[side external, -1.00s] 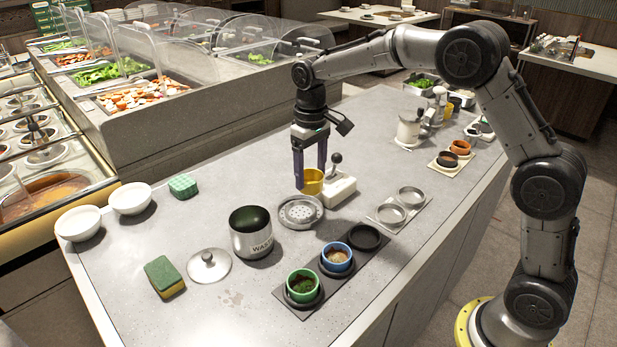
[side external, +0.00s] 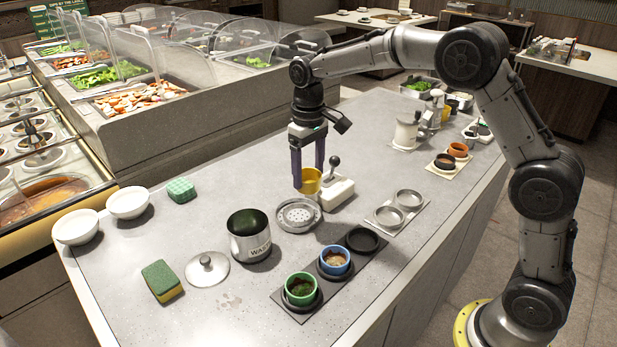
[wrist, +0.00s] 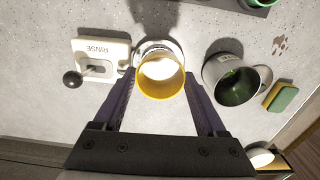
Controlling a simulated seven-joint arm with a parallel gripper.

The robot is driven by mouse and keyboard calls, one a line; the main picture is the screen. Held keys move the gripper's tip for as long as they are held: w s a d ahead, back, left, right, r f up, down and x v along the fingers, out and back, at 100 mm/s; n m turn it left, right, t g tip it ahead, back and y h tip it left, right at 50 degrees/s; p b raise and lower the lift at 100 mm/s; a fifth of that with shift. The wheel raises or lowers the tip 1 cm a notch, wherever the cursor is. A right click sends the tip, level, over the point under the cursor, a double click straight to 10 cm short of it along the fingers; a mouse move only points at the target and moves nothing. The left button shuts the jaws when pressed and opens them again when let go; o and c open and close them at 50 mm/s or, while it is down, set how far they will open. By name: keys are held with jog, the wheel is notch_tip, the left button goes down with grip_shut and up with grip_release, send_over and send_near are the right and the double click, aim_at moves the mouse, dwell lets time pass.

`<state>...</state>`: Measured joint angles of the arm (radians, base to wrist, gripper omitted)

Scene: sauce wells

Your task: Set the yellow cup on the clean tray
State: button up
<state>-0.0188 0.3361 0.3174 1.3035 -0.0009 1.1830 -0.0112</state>
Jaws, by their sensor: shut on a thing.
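The yellow cup (side external: 311,182) is between the fingers of my gripper (side external: 309,180), which is shut on it. In the wrist view the cup (wrist: 160,84) shows its yellow rim and a bright, pale inside. It is held beside the white rinse unit (side external: 338,193) and near the perforated metal disc (side external: 299,226); whether it touches the disc is unclear. A pale tray with two empty metal rings (side external: 383,227) lies to the right. No tray carries a readable "clean" label. A dark tray (side external: 284,297) holds a green cup, a blue cup and an empty black well.
The rinse unit's black-knobbed lever (side external: 334,161) stands close to my fingers. A metal waste pot (side external: 250,246), its lid (side external: 208,268), a sponge (side external: 162,281) and two white bowls (side external: 76,228) are to the left. Another pale tray with dark and orange cups (side external: 434,168) sits farther right.

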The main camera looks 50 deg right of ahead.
jog(key=shift+f, duration=0.15)
jog(key=s+d+f+m, duration=0.3)
jog(key=s+d+m, duration=0.2)
jog(key=s+d, duration=0.95)
jog(key=shift+w+d+f, duration=0.1)
jog(key=shift+w+f, duration=0.05)
jog(key=shift+f, duration=0.95)
jog(key=shift+w+d+f, duration=0.1)
jog(key=shift+f, duration=0.95)
jog(key=shift+w+d+f, duration=0.1)
jog(key=shift+w+f, duration=0.05)
jog(key=shift+f, duration=0.95)
jog(key=shift+f, duration=0.45)
jog(key=o, duration=1.5)
notch_tip(320, 180, up, 8)
jog(key=shift+a, duration=0.1)
